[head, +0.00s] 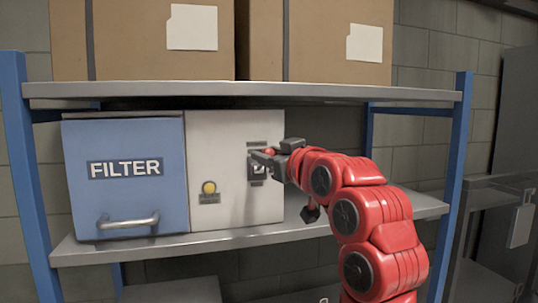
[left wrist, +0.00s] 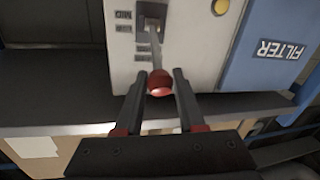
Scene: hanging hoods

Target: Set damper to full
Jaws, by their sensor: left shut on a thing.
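The damper lever is on the pale front panel (head: 225,140) of the filter unit. Its dark slot plate (head: 257,168) is partly behind my gripper in the head view. The lever (left wrist: 155,45) ends in a red knob (left wrist: 159,83), shown between the two fingers in the left wrist view. My left gripper (head: 262,156) is shut on this knob. A small label reading MID shows upside down beside the slot; the other labels are too small to read. The lever's exact setting is hard to tell. My right gripper is not in view.
The blue filter door (head: 125,190) with a metal handle (head: 128,221) is left of the panel. The unit stands on a grey shelf (head: 180,243); another shelf (head: 240,91) with cardboard boxes (head: 330,60) is close above. Blue posts (head: 455,150) flank it.

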